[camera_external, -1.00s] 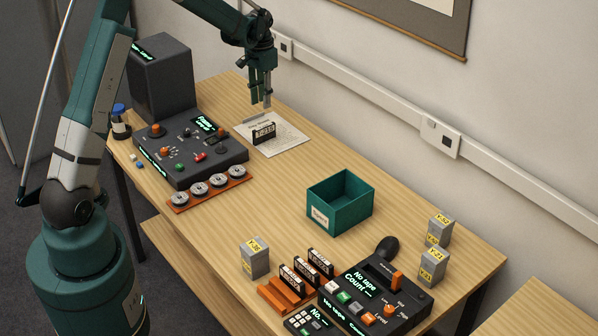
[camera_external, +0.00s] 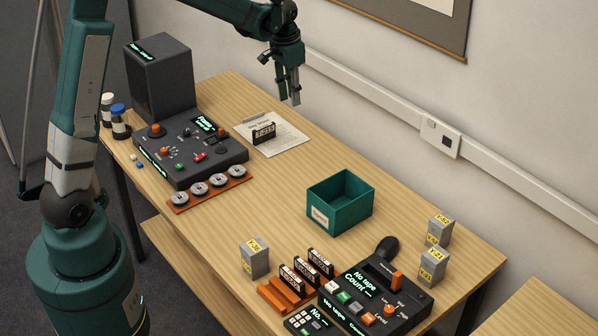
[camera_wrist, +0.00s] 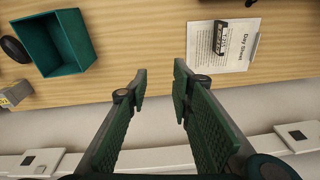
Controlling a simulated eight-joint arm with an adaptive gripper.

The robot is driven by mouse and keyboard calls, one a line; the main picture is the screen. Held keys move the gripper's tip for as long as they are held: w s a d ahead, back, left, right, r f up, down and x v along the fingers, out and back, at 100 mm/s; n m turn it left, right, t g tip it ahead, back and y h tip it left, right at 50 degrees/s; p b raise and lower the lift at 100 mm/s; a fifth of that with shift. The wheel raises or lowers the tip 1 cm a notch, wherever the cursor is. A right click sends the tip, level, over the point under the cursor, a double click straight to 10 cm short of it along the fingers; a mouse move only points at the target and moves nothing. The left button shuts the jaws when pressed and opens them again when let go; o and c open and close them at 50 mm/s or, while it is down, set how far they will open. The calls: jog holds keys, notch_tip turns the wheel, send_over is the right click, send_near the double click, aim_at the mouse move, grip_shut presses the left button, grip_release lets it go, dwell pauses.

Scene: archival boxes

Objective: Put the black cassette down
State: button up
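A black cassette (camera_external: 264,133) with a white label stands upright on the white day sheet (camera_external: 286,139) on the table's back left part. In the wrist view the cassette (camera_wrist: 219,38) is at the top, on the left part of the sheet (camera_wrist: 233,50). My gripper (camera_external: 290,97) is in the air, above and to the right of the cassette and apart from it. In the wrist view the fingers of my gripper (camera_wrist: 160,85) are parted with nothing between them.
A green open box (camera_external: 340,202) stands mid-table. A black console (camera_external: 188,148) is at left. At the front are a tape machine (camera_external: 375,292), an orange rack (camera_external: 284,293) with several cassettes, and grey blocks (camera_external: 254,258). The table between sheet and green box is clear.

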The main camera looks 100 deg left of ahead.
jog(key=w+d+r+m+t, duration=0.15)
jog(key=d+r, duration=0.25)
jog(key=d, duration=0.7)
jog(key=w+d+r+m, duration=0.1)
jog(key=w+d+r, duration=0.3)
jog(key=d, duration=0.8)
jog(key=w+d+r+m+t, duration=0.15)
jog(key=d+r, duration=0.35)
jog(key=d, duration=0.6)
jog(key=s+d+m+t, duration=0.1)
jog(key=s+d, duration=0.3)
jog(key=d, duration=0.6)
jog(key=s+d+m+t, duration=0.1)
jog(key=s+d, duration=0.3)
jog(key=d, duration=0.6)
jog(key=s+d+m+t+h, duration=0.1)
jog(key=s+d, duration=0.4)
jog(key=d, duration=0.6)
jog(key=shift+f, duration=0.45)
jog(key=shift+c, duration=1.2)
